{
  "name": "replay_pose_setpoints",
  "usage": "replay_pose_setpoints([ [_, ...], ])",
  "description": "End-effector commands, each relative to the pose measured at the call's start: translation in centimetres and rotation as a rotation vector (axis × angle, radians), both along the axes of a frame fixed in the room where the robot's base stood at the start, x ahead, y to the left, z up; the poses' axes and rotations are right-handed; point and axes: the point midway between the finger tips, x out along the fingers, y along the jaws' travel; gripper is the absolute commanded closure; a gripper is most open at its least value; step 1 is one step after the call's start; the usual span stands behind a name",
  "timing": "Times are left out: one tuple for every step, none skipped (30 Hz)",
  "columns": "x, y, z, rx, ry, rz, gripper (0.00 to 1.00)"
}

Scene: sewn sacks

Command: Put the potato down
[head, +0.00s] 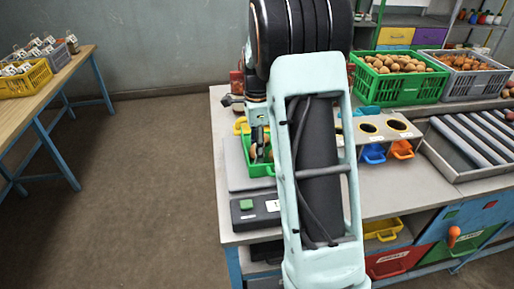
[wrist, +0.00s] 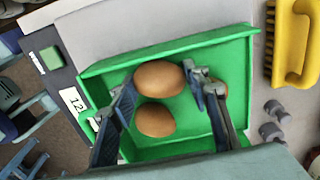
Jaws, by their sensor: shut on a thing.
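My gripper (wrist: 160,82) is shut on a brown potato (wrist: 158,76) inside or just above a small green tray (wrist: 240,60) in the wrist view. A second potato (wrist: 155,121) lies in the tray, close to the held one. I cannot tell whether the held potato touches the tray floor. In the head view the green tray (head: 259,169) is partly hidden by my arm.
The tray stands on a scale (head: 235,172) with a green button and display. A yellow-handled brush (wrist: 295,45) and small grey weights (wrist: 275,120) lie right of the tray. A green crate of potatoes (head: 400,90), a grey crate (head: 475,88) and rollers (head: 470,140) are to the right.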

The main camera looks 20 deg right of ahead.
Motion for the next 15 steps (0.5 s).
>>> replay_pose_setpoints([
  [0.02,0.00,0.05,0.000,-0.001,0.000,0.86],
  [0.01,0.00,0.05,0.000,-0.001,0.000,0.86],
  [0.01,0.00,0.02,0.000,0.000,0.000,0.86],
  [0.00,0.00,-0.05,0.000,0.000,0.000,0.86],
  [0.00,0.00,-0.16,0.000,0.000,0.000,0.86],
  [-0.01,-0.01,-0.31,0.000,0.000,0.000,0.86],
  [-0.01,-0.01,-0.41,0.000,0.000,0.000,0.86],
  [-0.01,-0.02,-0.29,0.000,0.000,0.000,0.54],
  [-0.01,-0.02,-0.27,0.000,0.000,0.000,0.49],
  [-0.01,-0.02,-0.26,0.000,0.000,0.000,0.46],
  [-0.01,-0.02,-0.26,0.000,0.000,0.000,0.43],
  [-0.01,-0.02,-0.26,0.000,0.000,0.000,0.39],
  [-0.01,-0.02,-0.26,0.000,0.000,0.000,0.39],
  [-0.01,-0.02,-0.25,0.000,0.000,0.000,0.39],
  [-0.01,-0.01,-0.25,0.000,0.000,0.000,0.39],
])
